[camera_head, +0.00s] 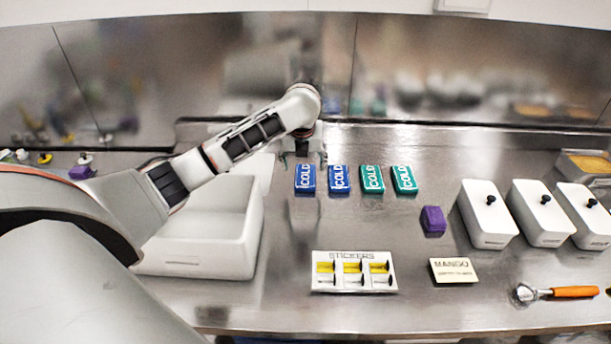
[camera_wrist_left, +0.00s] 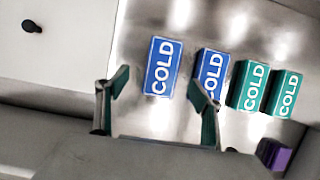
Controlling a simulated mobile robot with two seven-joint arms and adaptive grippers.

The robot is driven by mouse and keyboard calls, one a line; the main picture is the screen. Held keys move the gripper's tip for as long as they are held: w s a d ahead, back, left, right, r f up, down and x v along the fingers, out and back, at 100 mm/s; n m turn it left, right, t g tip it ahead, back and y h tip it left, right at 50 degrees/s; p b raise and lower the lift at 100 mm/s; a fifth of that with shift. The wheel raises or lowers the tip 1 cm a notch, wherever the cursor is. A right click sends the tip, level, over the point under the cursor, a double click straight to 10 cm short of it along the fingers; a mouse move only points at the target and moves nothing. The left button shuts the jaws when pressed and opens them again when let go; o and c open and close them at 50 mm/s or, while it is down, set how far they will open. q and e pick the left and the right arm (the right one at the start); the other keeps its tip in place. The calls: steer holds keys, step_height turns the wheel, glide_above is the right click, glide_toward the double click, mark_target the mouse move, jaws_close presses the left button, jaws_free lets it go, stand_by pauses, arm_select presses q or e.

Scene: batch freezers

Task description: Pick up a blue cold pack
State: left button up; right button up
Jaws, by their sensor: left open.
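Two blue cold packs lie on the steel counter, the left one (camera_head: 305,179) and the right one (camera_head: 339,179). Both have white COLD lettering. Two green cold packs, one (camera_head: 372,179) beside the other (camera_head: 404,179), continue the row to the right. My left gripper (camera_head: 304,157) is open and empty, just behind the blue packs in the head view. In the left wrist view the left blue pack (camera_wrist_left: 162,66) shows between and beyond the open fingers (camera_wrist_left: 158,90), and the right blue pack (camera_wrist_left: 210,74) is partly hidden by one finger. My right gripper is not in view.
A white open box (camera_head: 215,225) stands left of the packs under my arm. A sticker holder (camera_head: 353,286), a MANGO card (camera_head: 454,270), a purple block (camera_head: 433,220), white lidded tubs (camera_head: 487,215) and an orange-handled scoop (camera_head: 572,292) are nearby.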

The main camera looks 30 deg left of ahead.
mark_target(306, 175)
arm_select(q)
steer(key=x, duration=0.6)
steer(key=shift+w+d+f, duration=0.1)
steer(key=shift+w+d, duration=0.05)
steer(key=shift+d, duration=0.1)
steer(key=c, duration=1.3)
